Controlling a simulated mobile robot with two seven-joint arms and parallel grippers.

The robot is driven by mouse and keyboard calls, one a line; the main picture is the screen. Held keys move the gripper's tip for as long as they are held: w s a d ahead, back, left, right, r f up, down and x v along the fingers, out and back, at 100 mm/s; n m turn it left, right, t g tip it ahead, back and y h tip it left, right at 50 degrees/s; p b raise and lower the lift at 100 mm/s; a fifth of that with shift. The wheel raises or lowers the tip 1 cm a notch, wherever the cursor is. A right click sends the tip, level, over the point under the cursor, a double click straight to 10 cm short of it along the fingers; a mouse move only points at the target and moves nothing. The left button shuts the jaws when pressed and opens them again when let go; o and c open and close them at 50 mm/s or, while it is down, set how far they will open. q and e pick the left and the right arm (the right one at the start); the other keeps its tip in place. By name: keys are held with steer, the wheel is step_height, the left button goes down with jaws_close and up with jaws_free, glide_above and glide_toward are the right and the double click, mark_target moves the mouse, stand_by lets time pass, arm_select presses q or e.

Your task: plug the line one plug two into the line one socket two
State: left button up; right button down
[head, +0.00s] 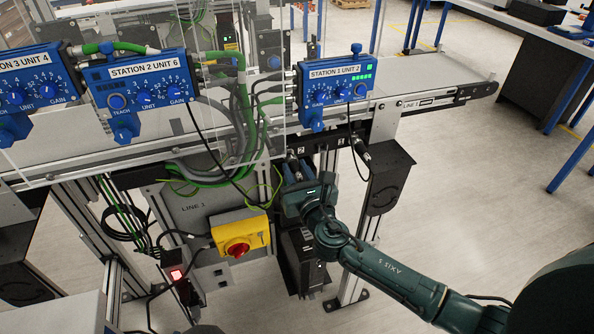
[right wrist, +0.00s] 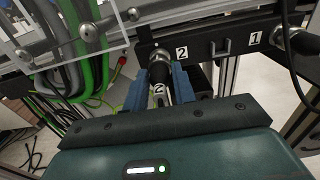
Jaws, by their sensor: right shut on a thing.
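My right gripper (head: 296,178) is shut on the line one plug two, a dark cylindrical connector with a white "2" tag. In the right wrist view, the blue fingers (right wrist: 172,84) close around the plug (right wrist: 160,68) from both sides. The plug's front end is at the black socket bar (right wrist: 215,48), beside the white "2" label (right wrist: 181,53). The plug covers the line one socket two, so I cannot tell how deep it sits. My left gripper is not in view.
Another dark connector (right wrist: 297,41) with a cable is beside the "1" label (right wrist: 254,38). Green and grey cables (head: 200,172) hang left of my gripper. A yellow box with a red knob (head: 238,248) is below left. The conveyor (head: 420,82) and blue station units (head: 337,88) are above.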

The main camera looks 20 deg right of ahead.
stand_by(0.3)
steer(key=shift+w, duration=0.5)
steer(key=c, duration=1.1)
jaws_free()
steer(key=shift+o, duration=0.2)
steer(key=s, duration=1.3)
steer(key=shift+d+b, duration=0.2)
steer(key=shift+b, duration=0.15)
